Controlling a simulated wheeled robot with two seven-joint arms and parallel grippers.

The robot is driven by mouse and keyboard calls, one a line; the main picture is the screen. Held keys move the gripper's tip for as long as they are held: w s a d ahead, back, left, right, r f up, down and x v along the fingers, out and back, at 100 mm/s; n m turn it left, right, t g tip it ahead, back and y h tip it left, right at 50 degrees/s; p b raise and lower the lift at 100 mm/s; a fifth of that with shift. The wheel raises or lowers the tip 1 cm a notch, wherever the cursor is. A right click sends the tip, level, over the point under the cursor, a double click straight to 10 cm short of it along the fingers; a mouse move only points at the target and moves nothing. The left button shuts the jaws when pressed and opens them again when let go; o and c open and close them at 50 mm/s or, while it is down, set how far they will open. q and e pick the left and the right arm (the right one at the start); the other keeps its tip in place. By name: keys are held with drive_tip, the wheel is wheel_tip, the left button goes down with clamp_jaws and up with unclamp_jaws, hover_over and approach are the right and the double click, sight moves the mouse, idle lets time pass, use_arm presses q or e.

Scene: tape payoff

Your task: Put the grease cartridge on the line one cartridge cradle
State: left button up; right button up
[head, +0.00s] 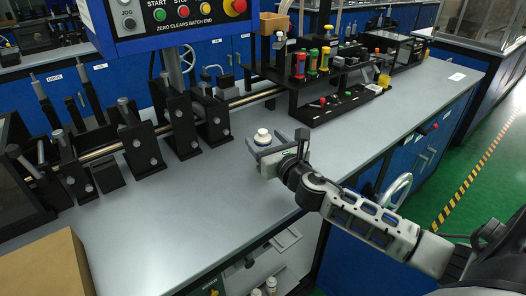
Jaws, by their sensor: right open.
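Several upright coloured cylinders (313,62) stand in a black rack on the bench, with red, yellow, green and blue parts; I cannot tell which is the grease cartridge. A black tray-like holder (335,107) with small red and green parts lies in front of them; I cannot tell whether it is the line one cradle. My right gripper (276,146) is open, low over the bench. A white capped container (262,137) is close to its fingers; I cannot tell whether they touch. My left gripper is not in view.
The grey bench top (210,185) is clear in front of the black roller stands (140,147) and their steel rod. A blue control panel (165,20) hangs above at upper left. A cardboard box (45,268) is at lower left. The bench's front edge runs below my right arm.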

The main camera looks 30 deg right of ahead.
drive_tip(key=w, duration=0.3)
drive_tip(key=shift+w, duration=0.25)
drive_tip(key=shift+c, duration=0.4)
drive_tip(key=c, duration=1)
drive_tip(key=shift+c, duration=1)
drive_tip(key=shift+r, duration=0.15)
